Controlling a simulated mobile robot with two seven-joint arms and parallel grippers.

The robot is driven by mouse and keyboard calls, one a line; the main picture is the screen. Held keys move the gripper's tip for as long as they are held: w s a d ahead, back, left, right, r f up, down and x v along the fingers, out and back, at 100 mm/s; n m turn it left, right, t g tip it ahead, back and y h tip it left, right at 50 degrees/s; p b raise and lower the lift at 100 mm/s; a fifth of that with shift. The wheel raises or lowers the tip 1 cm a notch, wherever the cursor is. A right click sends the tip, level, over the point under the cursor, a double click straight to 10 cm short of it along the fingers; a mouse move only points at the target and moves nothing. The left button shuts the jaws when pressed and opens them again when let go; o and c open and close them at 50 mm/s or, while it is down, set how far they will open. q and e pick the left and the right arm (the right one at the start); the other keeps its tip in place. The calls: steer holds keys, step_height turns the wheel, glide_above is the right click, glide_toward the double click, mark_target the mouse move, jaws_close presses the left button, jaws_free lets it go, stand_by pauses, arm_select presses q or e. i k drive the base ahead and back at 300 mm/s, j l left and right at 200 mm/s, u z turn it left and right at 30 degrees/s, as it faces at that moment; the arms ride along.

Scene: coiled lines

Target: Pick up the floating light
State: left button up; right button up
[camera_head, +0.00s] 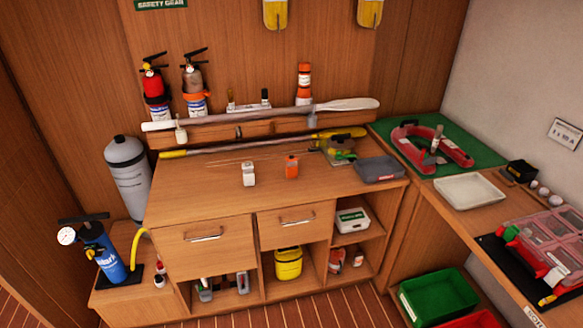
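No label in view names a floating light. An upright orange-and-white cylinder (304,84) stands at the back wall, behind the white oar and right of the extinguishers. A small orange device (291,167) with a white part stands upright on the wooden counter (215,200). A similar white device (248,173) stands to its left, a short gap apart. I cannot tell for sure which of these is the floating light. Neither of my grippers is in view.
A white oar (345,104) and a yellow-ended pole (235,147) lie along the back. A grey case (380,169) sits at the counter's right. A grey tank (128,175) and blue pump (103,255) stand left. The counter's front is clear.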

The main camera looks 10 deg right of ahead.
mark_target(304, 92)
steer(key=i+l+u, duration=0.1)
steer(key=i+l, duration=0.2)
steer(key=i, duration=0.2)
steer(key=i+l+u, duration=0.15)
steer(key=i+l, duration=0.25)
steer(key=i, duration=0.05)
